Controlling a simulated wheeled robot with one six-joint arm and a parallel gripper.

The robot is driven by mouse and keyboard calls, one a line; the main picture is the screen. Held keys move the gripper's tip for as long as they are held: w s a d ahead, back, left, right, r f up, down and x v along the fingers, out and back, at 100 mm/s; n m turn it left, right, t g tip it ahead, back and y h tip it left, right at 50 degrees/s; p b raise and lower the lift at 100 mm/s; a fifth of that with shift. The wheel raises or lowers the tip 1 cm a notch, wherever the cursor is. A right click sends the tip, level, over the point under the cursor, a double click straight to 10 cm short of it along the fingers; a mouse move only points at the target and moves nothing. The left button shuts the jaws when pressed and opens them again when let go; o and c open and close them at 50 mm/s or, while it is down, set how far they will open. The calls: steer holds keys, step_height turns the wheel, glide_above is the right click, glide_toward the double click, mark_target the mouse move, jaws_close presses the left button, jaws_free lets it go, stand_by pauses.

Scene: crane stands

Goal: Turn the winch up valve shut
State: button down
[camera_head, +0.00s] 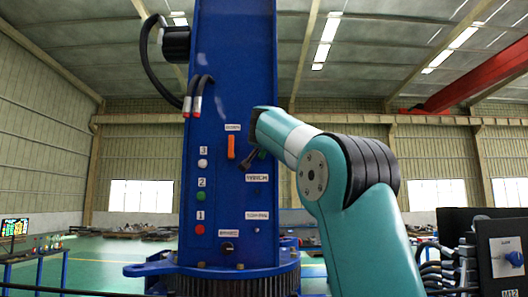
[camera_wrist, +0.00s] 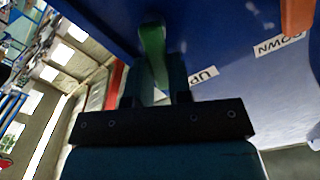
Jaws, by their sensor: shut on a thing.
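The winch up valve has a green handle (camera_wrist: 152,45), seen in the wrist view beside the label "UP" (camera_wrist: 203,76) on the blue column. My gripper (camera_wrist: 155,88) is shut on this green handle, with one dark finger on each side of it. The handle's lower end is partly hidden between the fingers. In the head view my gripper (camera_head: 254,152) reaches the column's front face from the right, and only a sliver of green shows behind it.
The orange handle (camera_head: 231,147) is close to the left of my gripper on the blue column (camera_head: 233,60); a "DOWN" label (camera_wrist: 280,44) is near it. Buttons (camera_head: 201,196) and two hoses (camera_head: 197,95) are further left. A control box (camera_head: 505,250) stands at the right.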

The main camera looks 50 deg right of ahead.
steer(key=f+m+b, duration=0.1)
steer(key=m+b, duration=0.1)
steer(key=m, duration=0.2)
steer(key=s+f+m+b, duration=0.1)
steer(key=m+b, duration=0.1)
steer(key=m, duration=0.2)
steer(key=d+f+m+b, duration=0.1)
steer(key=m+b, duration=0.1)
steer(key=m, duration=0.2)
steer(key=shift+s+d+b, duration=0.1)
steer(key=shift+s+b, duration=0.1)
steer(key=shift+b, duration=0.1)
steer(key=shift+m, duration=0.4)
steer(key=c, duration=1)
jaws_free()
steer(key=shift+c, duration=0.2)
steer(key=b+v, duration=0.4)
steer(key=v, duration=1.3)
steer(key=shift+a, duration=0.25)
